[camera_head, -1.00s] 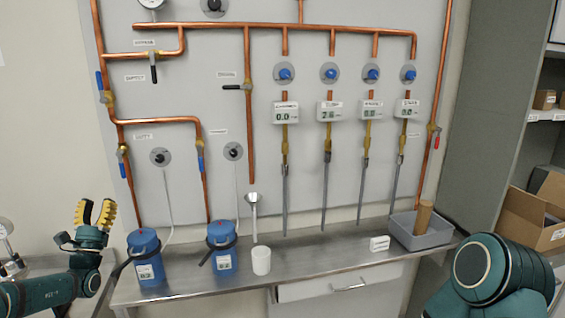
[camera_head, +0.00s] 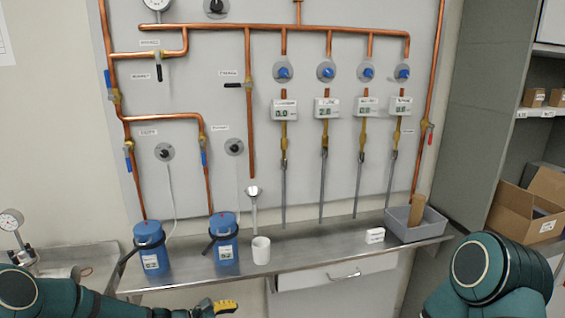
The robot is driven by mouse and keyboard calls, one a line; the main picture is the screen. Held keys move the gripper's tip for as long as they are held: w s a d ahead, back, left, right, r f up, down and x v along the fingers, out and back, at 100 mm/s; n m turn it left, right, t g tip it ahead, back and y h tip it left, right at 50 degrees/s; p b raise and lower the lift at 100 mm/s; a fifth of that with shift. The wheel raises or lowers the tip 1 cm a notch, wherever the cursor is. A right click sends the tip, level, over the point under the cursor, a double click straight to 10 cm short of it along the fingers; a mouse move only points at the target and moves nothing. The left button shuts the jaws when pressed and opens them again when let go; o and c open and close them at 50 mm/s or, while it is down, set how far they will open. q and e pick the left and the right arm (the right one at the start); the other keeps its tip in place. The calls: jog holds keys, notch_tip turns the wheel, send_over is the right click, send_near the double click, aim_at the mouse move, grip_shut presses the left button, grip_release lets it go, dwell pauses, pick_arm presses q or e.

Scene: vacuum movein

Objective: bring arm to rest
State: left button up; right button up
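My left gripper (camera_head: 222,307) shows its yellow fingers at the bottom edge, low in front of the metal bench (camera_head: 185,277) and below its front edge. It is partly cut off by the frame, and I cannot tell whether its fingers are apart. My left arm (camera_head: 60,298) comes in along the bottom left. Of my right arm (camera_head: 490,275), only teal links show at the bottom right. My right gripper is out of the picture.
Two blue flasks (camera_head: 151,250) (camera_head: 223,240) and a white cup (camera_head: 261,250) stand on the bench. A grey bin (camera_head: 420,229) holding a brown block (camera_head: 416,211) is at the bench's right end. Copper pipes and valves cover the wall panel.

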pick_arm(q)
jog(key=s+d+f+m+g+y, duration=0.1)
jog(key=s+f+m, duration=0.3)
jog(key=s, duration=0.4)
jog(key=s+d+f+m+g+y, duration=0.1)
jog(key=s+f+m+g+y, duration=0.1)
jog(key=s+f+m+y, duration=0.2)
jog(key=s+d+f+m+g+y, duration=0.1)
jog(key=s+f+m+y, duration=0.1)
jog(key=s+m, duration=0.7)
jog(key=shift+s+f+g+y, duration=0.35)
jog(key=shift+s+f, duration=0.55)
jog(key=shift+s, duration=1)
